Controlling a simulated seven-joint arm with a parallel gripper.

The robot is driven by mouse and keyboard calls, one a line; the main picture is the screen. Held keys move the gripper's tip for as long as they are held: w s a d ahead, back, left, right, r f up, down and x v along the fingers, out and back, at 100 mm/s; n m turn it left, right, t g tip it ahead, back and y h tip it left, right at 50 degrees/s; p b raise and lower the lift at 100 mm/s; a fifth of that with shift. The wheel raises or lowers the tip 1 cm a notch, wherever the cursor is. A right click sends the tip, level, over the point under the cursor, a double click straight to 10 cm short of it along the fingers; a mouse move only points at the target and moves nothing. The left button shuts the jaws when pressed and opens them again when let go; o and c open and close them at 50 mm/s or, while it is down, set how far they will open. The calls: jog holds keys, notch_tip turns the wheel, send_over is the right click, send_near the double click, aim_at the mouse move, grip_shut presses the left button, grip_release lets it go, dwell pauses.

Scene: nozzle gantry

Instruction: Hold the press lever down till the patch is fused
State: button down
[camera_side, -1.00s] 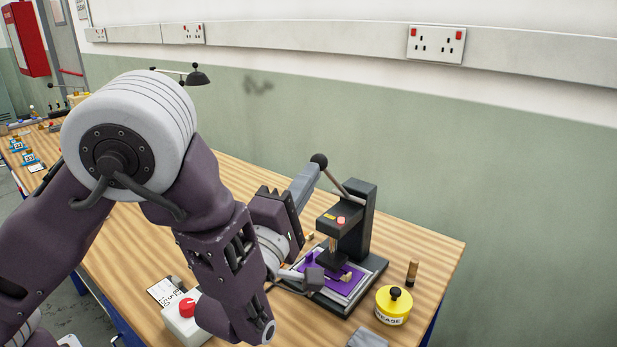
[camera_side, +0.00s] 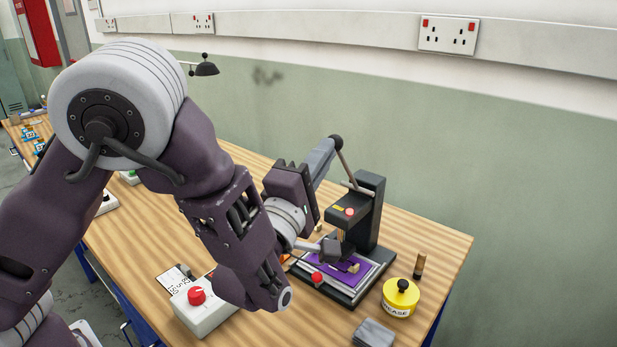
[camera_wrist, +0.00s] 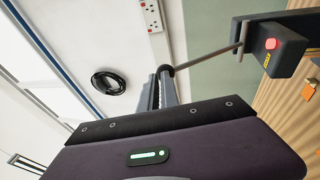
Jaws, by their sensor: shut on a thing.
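The black press (camera_side: 370,210) stands on the bench with its lever (camera_side: 345,165) slanting up to a black ball knob (camera_side: 336,142). My gripper (camera_side: 328,150) is shut on the knob end of the lever. In the wrist view, the fingers (camera_wrist: 166,85) close around the dark knob and the lever rod (camera_wrist: 210,57) runs right to the press head (camera_wrist: 272,48). A red light (camera_side: 350,211) shows on the head. A purple cloth (camera_side: 325,266) lies on the press bed, with a small tan piece (camera_side: 354,267), perhaps the patch, on it. My wrist partly hides the bed.
A yellow grease tin (camera_side: 400,298), a brown cylinder (camera_side: 419,266) and a grey block (camera_side: 373,332) stand right and in front of the press. A white box with a red knob (camera_side: 196,296) is at front left. A red ball (camera_side: 317,278) sits at the press's front edge.

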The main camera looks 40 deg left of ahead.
jog(key=r+v, duration=0.1)
jog(key=v, duration=1.2)
jog(key=s+a+r+n+g+y, duration=0.1)
jog(key=s+a+n+g+y, duration=0.1)
jog(key=a+n+g+y, duration=0.4)
jog(key=s+a+r+n+g+y, duration=0.1)
jog(key=s+a+n+g+y, duration=0.2)
jog(key=a+n, duration=0.6)
jog(key=s+a+f+n+g+h, duration=0.1)
jog(key=s+a+f+n+g, duration=0.1)
jog(key=s+a+n+g, duration=0.35)
jog(key=s+a+f+n+g, duration=0.25)
jog(key=s+n+g, duration=0.25)
jog(key=s+n, duration=0.3)
jog(key=s+d+f+n+h, duration=0.3)
jog(key=d+n+h, duration=0.4)
jog(key=n, duration=0.7)
jog(key=w+d+r+n+t+h, duration=0.3)
jog(key=d+r+n+t+h, duration=0.1)
jog(key=n, duration=0.4)
jog(key=shift+w+d+r+h, duration=0.4)
jog(key=shift+d+h, duration=0.2)
jog(key=shift+h, duration=0.1)
